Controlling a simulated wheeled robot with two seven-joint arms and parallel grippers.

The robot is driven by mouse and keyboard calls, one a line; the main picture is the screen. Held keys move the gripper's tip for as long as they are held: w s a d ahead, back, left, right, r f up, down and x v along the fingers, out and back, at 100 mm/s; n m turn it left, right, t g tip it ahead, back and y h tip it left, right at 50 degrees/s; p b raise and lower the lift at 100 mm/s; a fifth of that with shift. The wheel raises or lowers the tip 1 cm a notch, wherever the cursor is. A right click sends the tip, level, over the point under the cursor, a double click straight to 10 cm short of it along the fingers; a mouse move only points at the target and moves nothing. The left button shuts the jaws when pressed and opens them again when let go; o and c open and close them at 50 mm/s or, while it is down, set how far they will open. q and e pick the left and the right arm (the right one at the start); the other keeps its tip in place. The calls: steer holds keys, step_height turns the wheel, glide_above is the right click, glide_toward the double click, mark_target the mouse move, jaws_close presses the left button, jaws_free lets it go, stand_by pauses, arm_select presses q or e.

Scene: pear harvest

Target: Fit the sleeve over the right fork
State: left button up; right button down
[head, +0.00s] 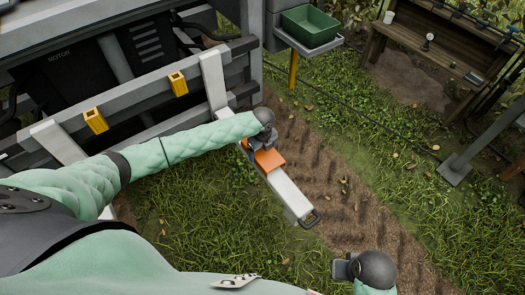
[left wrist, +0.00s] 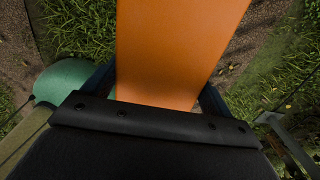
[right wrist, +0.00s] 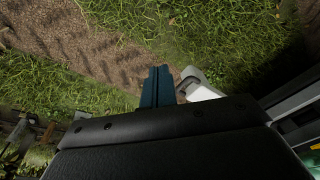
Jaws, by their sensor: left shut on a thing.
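The sleeve (head: 289,192) is a long pale box with an orange grip band (head: 267,159) and a dark loop handle at its near end. My left gripper (head: 257,146) is shut on the orange band, which fills the middle of the left wrist view (left wrist: 175,50). The right fork (head: 213,82) is a pale upright bar on the machine's frame. The sleeve lies roughly in line with its foot, but my left arm hides where they meet. My right gripper (right wrist: 157,86) is shut and empty, apart from the sleeve's end (right wrist: 197,86).
The left fork (head: 58,142) and two yellow brackets (head: 95,121) are on the grey frame. A green bin (head: 309,26) stands on a stand behind. A wooden bench (head: 440,45) is at the back right. Grass and a bare soil strip lie open around the sleeve.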

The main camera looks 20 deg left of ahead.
arm_select(q)
steer(key=shift+f, duration=0.4)
steer(key=shift+f+b, duration=0.3)
steer(key=shift+f, duration=1.45)
arm_select(e)
steer(key=shift+w+a+f+t, duration=0.4)
steer(key=shift+w+a+f, duration=0.15)
steer(key=shift+w+a, duration=0.1)
arm_select(q)
steer(key=shift+b, duration=0.3)
arm_select(e)
steer(key=shift+s+f, duration=0.1)
steer(key=shift+a, duration=0.2)
arm_select(q)
steer(key=o, duration=0.9)
steer(key=shift+o, duration=0.2)
arm_select(e)
steer(key=shift+r, duration=0.2)
